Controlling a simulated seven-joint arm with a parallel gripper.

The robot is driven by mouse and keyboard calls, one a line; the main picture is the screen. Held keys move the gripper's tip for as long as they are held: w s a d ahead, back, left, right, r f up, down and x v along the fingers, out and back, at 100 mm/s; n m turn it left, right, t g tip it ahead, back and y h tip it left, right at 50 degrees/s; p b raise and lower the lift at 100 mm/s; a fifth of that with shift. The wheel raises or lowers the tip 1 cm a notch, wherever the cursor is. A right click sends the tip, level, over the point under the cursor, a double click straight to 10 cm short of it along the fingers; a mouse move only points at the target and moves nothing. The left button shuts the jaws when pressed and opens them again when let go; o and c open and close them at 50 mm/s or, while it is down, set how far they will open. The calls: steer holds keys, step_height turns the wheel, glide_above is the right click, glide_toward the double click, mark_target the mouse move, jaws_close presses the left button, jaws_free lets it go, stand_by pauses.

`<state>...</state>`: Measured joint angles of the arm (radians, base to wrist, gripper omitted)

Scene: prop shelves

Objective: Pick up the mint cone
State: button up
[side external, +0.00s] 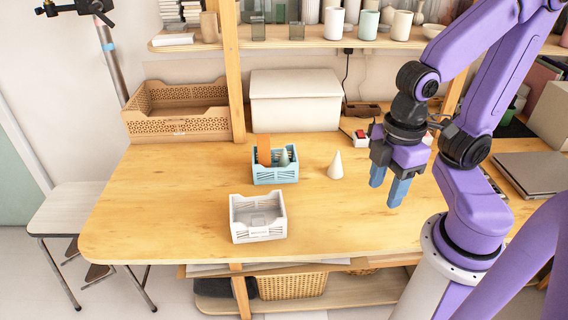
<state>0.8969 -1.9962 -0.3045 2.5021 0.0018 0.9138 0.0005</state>
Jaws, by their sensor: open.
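A small grey-green cone (285,158), which looks like the mint cone, stands in a teal crate (276,176) near the middle of the table. The crate's front wall hides its lower part. An orange-brown block (264,153) is beside it in the same crate. A cream cone (335,166) stands upright on the table to the right of the crate. My gripper (387,189) points down with its blue fingers apart, open and empty. It is above the table, to the right of both cones.
An empty-looking white crate (258,218) sits in front of the teal crate. A tan crate (177,110) and a cream box (296,99) stand at the back. A wooden post (232,70) rises behind the teal crate. The table's front left is clear.

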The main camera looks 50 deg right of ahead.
stand_by(0.4)
steer(key=c, duration=0.4)
steer(key=n+t+h, duration=0.9)
steer(key=n+h, duration=0.1)
steer(key=n, duration=0.4)
glide_toward(285, 149)
steer(key=x, duration=0.3)
steer(key=shift+w+d+f, duration=0.1)
steer(key=shift+d+f, duration=0.15)
steer(key=shift+d, duration=0.1)
steer(key=shift+x, duration=2.5)
